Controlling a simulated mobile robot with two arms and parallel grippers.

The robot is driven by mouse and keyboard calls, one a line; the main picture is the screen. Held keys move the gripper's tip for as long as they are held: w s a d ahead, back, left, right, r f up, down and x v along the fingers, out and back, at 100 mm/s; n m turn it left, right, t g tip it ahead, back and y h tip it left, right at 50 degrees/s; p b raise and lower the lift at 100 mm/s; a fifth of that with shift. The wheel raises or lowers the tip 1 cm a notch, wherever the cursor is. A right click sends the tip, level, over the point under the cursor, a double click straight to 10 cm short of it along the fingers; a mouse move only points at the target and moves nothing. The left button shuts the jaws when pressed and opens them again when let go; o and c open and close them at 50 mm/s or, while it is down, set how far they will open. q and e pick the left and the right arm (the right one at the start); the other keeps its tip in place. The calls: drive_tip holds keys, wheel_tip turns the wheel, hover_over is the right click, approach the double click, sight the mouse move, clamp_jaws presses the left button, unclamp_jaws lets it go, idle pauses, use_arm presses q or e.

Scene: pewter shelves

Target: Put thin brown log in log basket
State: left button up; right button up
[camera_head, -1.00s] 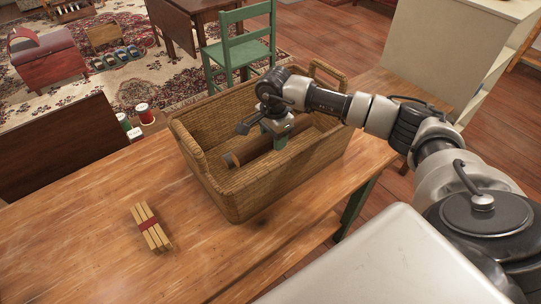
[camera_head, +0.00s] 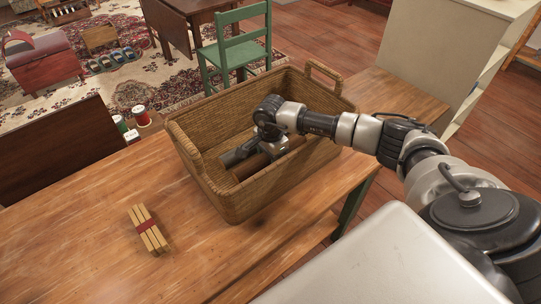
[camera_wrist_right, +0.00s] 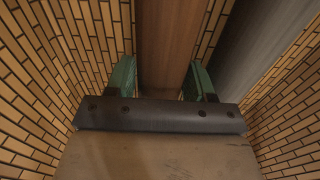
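The thin brown log (camera_head: 248,169) is inside the wicker log basket (camera_head: 232,205), low down and near its front wall. My right gripper (camera_head: 270,153) reaches down into the basket at the log. In the right wrist view the brown log (camera_wrist_right: 165,55) runs between the two green fingers (camera_wrist_right: 161,82), which lie close against both its sides, so the gripper looks shut on it. A grey log-like piece (camera_wrist_right: 262,45) lies beside it in the basket. Whether the brown log touches the basket floor is hidden. My left gripper is not in view.
The basket stands on a wooden table (camera_head: 90,240). A bundle of yellow sticks with a red band (camera_head: 148,229) lies left of it. A green chair (camera_head: 232,50) stands behind, and a pale shelf unit (camera_head: 440,55) is at the right. The table's left part is mostly clear.

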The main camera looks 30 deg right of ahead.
wheel_tip(320, 180, up, 12)
drive_tip(key=shift+r, duration=0.2)
idle(0.5)
